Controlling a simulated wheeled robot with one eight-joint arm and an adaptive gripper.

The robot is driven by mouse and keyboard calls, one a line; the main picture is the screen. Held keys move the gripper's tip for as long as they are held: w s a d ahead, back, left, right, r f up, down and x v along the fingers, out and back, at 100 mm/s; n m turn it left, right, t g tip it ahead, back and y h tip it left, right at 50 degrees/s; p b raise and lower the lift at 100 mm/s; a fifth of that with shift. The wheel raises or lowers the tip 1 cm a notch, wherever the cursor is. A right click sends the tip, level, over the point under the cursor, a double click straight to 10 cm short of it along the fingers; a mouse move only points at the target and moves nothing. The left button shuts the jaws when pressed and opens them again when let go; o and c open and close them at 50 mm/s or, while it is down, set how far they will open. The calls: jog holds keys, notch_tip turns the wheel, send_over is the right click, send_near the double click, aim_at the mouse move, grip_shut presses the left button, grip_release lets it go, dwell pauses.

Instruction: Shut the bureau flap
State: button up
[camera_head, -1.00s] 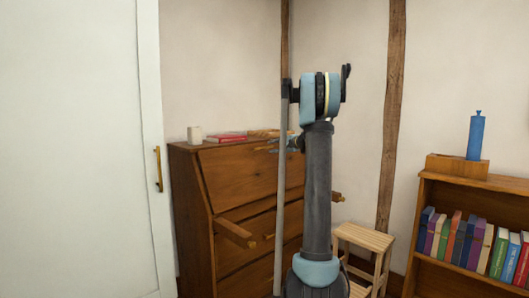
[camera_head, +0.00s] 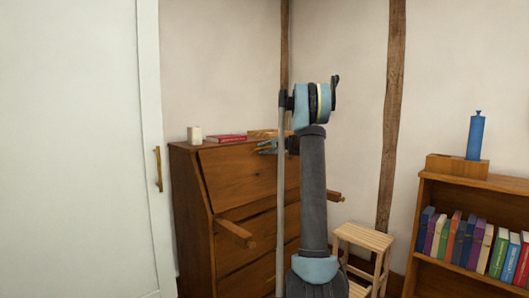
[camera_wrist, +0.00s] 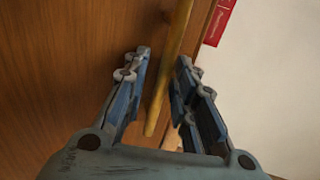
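The wooden bureau (camera_head: 192,215) stands left of centre. Its flap (camera_head: 235,175) is up against the sloping front; the head view does not show whether it is fully flush. My gripper (camera_head: 265,148) is at the flap's upper edge, partly hidden by my arm. In the wrist view my gripper (camera_wrist: 160,85) is open, its fingers on either side of a golden bar (camera_wrist: 172,65) beside a wooden panel (camera_wrist: 70,60). Contact with the bar cannot be told.
A pale mug (camera_head: 194,134) and a red book (camera_head: 226,138) lie on the bureau top; the book also shows in the wrist view (camera_wrist: 219,20). A stool (camera_head: 362,238) and a bookcase (camera_head: 470,182) stand right. A white door (camera_head: 80,150) is left.

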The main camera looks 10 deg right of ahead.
grip_shut()
jog(key=shift+a, duration=0.1)
jog(key=shift+x, duration=0.95)
jog(key=shift+o, duration=1.9)
grip_release()
jog(key=shift+f, duration=0.15)
jog(key=v, duration=1.2)
